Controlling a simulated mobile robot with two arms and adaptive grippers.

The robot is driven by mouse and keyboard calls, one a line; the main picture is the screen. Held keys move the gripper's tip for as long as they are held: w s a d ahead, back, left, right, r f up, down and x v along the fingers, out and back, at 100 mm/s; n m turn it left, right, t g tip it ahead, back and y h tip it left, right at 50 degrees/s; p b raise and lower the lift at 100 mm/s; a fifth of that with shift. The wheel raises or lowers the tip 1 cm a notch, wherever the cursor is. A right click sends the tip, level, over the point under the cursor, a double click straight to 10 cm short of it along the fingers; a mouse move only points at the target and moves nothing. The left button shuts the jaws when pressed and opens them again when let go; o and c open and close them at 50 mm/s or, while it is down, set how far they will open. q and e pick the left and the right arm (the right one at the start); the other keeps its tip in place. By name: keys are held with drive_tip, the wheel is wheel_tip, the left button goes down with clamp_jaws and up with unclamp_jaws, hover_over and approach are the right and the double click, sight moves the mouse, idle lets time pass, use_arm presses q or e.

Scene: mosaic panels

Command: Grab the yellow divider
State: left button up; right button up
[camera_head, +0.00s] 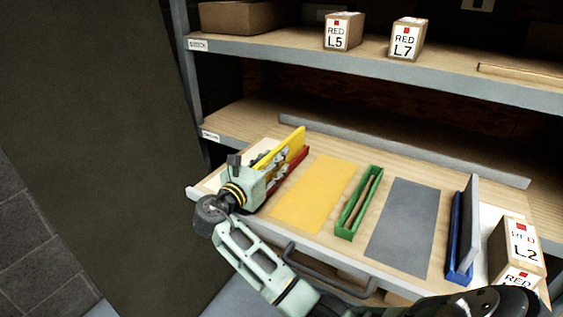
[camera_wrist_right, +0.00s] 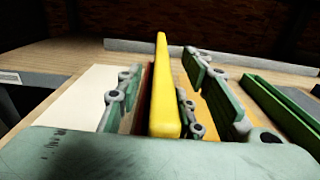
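The yellow divider (camera_head: 294,148) stands upright in or against a red holder (camera_head: 290,176) at the left of the pulled-out shelf board. My right gripper (camera_head: 281,161) is at the divider. In the right wrist view the yellow divider (camera_wrist_right: 165,95) runs edge-on between the fingers of my right gripper (camera_wrist_right: 170,92). The fingers are apart, with visible gaps on both sides of the divider. The gripper's body hides the divider's near lower part. My left gripper does not show.
A yellow mat (camera_head: 312,197), a green holder (camera_head: 358,204), a grey mat (camera_head: 404,220) and a blue holder (camera_head: 458,250) with a grey divider (camera_head: 471,210) lie to the right. Box L2 (camera_head: 517,245) stands at the right end. A shelf (camera_head: 380,72) with boxes is above.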

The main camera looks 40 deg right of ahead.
clamp_jaws()
idle(0.3)
drive_tip(key=shift+r, duration=0.15)
